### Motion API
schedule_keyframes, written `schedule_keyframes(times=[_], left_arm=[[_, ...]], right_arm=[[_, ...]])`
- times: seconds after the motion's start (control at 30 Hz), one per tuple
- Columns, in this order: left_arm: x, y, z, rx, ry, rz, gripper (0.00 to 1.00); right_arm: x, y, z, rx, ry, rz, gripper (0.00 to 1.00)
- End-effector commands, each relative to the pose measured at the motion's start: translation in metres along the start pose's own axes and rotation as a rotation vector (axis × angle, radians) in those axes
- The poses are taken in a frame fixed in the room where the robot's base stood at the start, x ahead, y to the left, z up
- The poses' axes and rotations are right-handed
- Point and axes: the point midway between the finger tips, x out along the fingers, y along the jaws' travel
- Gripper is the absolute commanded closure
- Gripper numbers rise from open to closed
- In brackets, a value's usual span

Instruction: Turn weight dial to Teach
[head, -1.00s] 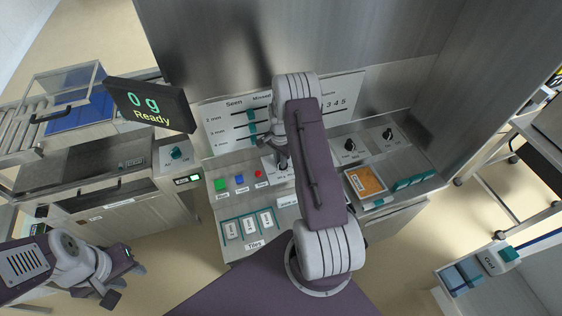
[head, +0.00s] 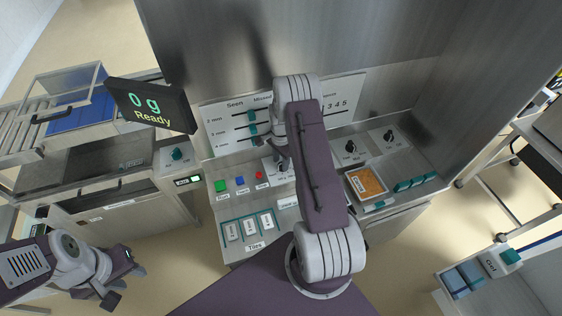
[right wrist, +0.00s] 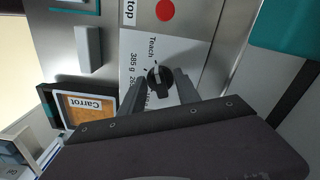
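The weight dial is a black knob (right wrist: 158,80) on a white plate (right wrist: 133,62) marked "Teach", "385 g" and a further, partly covered value. My right gripper (right wrist: 160,88) is open, with one finger on each side of the knob; I cannot tell whether they touch it. A small white mark shows on the knob, but its exact setting is hard to read. In the head view my right gripper (head: 281,152) and arm cover most of the dial. My left gripper (head: 122,279) is open and empty at the lower left, away from the panel.
Green, blue and red buttons (head: 239,181) lie left of the dial plate. Two other black dials (head: 350,147) and an orange Carrot card (head: 367,183) are to the right. Tiles (head: 249,226) lie in front. The display (head: 150,105) reads "0 g Ready".

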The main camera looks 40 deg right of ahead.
Motion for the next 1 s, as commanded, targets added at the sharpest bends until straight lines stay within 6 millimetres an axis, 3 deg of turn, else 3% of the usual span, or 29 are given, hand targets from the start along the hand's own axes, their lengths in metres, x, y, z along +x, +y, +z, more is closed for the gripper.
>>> schedule_keyframes(times=[0.3,0.7,1.0], left_arm=[[0.001,0.000,0.000,0.000,0.000,0.000,0.64],[0.011,0.000,0.001,0.000,0.000,0.000,0.64],[0.011,0.000,0.001,0.000,0.000,0.000,0.64]], right_arm=[[-0.003,0.001,0.001,-0.002,-0.001,0.003,0.62],[-0.080,0.000,0.000,-0.001,0.001,-0.001,0.62],[-0.090,0.001,0.001,-0.001,-0.001,0.003,0.62]])
